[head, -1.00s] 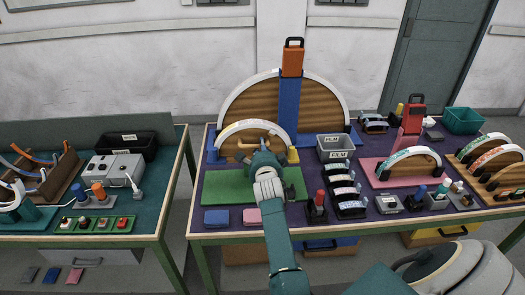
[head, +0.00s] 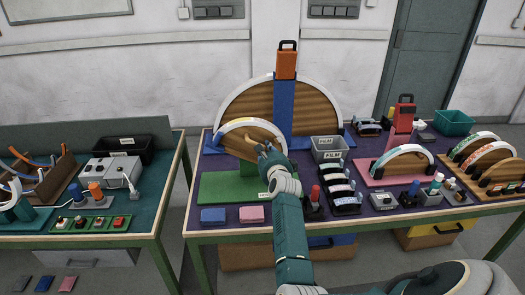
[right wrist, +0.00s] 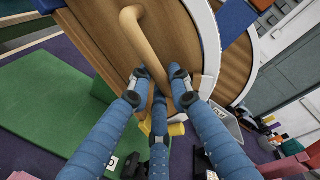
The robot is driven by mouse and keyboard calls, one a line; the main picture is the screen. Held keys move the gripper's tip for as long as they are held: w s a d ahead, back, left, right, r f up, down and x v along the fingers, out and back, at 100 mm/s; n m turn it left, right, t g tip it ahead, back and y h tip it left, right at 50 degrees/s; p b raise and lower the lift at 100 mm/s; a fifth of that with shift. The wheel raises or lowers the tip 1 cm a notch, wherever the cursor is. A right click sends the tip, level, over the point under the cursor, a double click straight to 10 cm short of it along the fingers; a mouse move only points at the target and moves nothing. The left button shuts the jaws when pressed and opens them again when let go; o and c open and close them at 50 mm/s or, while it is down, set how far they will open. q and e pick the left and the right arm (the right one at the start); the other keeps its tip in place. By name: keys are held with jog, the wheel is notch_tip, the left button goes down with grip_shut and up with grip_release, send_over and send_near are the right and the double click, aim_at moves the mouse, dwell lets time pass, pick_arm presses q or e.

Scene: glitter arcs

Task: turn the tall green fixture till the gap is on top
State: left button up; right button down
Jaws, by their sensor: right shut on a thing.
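The green fixture has a flat green base (head: 222,187), a short green post (head: 248,170) and a wooden half-disc (head: 235,146) with a white rim (head: 250,123). The half-disc is tilted, its lower edge sloping down to the right. The white rim arches over the top in the head view; I cannot make out a gap in it. My right gripper (right wrist: 158,95) is shut around the pale wooden bar handle (right wrist: 140,42) on the disc face. The fingers hide part of the handle and disc. My left gripper is not in view.
A large wooden arc (head: 315,105) with a blue post (head: 284,105) stands close behind. A grey bin (head: 326,150) and black arc holders (head: 340,188) are to the right. Blue (head: 213,215) and pink (head: 251,214) blocks lie in front.

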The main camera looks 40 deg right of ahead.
jog(key=shift+s+d+f+m+b, duration=0.2)
jog(key=shift+d+m+b, duration=0.15)
jog(key=shift+m, duration=0.25)
jog(key=shift+d+f+m+t, duration=0.15)
jog(key=shift+d+m+t, duration=0.05)
jog(key=shift+m+t, duration=0.1)
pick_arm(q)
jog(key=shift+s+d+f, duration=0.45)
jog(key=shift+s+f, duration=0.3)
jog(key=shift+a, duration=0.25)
pick_arm(e)
jog(key=shift+f, duration=0.1)
jog(key=shift+m, duration=0.3)
jog(key=c, duration=1.9)
grip_release()
jog(key=shift+o, duration=1.3)
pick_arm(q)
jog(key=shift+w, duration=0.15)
pick_arm(e)
jog(key=shift+d+f, duration=0.1)
jog(key=shift+f, duration=0.15)
